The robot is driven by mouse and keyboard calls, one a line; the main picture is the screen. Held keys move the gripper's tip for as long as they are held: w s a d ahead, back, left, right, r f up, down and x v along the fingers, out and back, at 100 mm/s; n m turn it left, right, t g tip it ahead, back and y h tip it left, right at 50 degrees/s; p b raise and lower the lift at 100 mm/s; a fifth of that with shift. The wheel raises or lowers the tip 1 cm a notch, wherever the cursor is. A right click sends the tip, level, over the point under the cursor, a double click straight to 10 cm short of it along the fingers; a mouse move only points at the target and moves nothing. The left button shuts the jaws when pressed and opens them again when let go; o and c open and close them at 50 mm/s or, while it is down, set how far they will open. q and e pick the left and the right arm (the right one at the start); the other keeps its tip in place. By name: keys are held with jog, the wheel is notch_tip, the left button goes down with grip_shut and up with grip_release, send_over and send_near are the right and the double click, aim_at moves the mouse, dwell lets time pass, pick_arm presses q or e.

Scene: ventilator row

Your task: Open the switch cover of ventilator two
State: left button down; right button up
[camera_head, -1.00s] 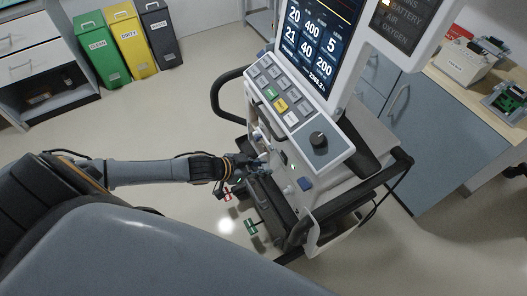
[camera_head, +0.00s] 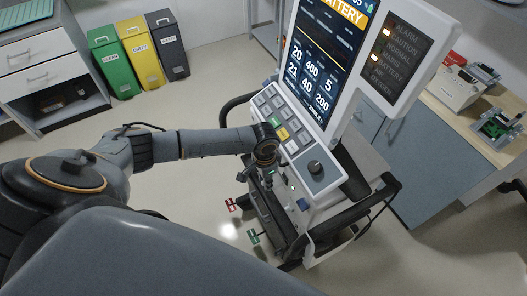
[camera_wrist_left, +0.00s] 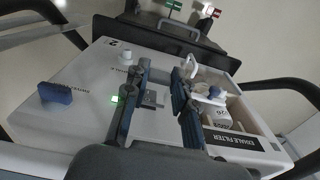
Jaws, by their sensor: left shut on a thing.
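My left gripper (camera_head: 268,179) is at the side panel below the keypad, pointing down. In the left wrist view its two blue-grey fingers (camera_wrist_left: 162,72) reach over the white panel (camera_wrist_left: 85,100). They are shut on a small grey piece, seemingly the switch cover (camera_wrist_left: 152,98), beside a lit green lamp (camera_wrist_left: 115,99). The fingers partly hide it, so its angle cannot be told. My right gripper is not in view.
A blue knob (camera_wrist_left: 55,93) and a white port (camera_wrist_left: 124,57) lie left of the fingers. An open compartment labelled exhale filter (camera_wrist_left: 232,141) is close on the right. Black handle rails (camera_head: 375,200) flank the ventilator. Bins and a workbench stand farther off.

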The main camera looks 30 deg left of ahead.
aim_at(274, 180)
pick_arm(q)
jog(key=shift+w+d+r+g+y, duration=0.15)
jog(key=shift+r+g+y, duration=0.2)
jog(key=shift+g, duration=0.15)
jog(key=shift+w+d+r+g+y, duration=0.1)
jog(key=shift+w+r+g+y, duration=0.1)
jog(key=shift+g+y, duration=0.25)
jog(key=c, duration=1.1)
grip_release()
jog(key=shift+r, duration=0.1)
jog(key=r, duration=0.3)
jog(key=w+r, duration=0.1)
jog(key=r, duration=0.3)
jog(key=w+d+r, duration=0.1)
jog(key=r, duration=0.3)
jog(key=shift+d+r, duration=0.1)
jog(key=shift+r, duration=0.15)
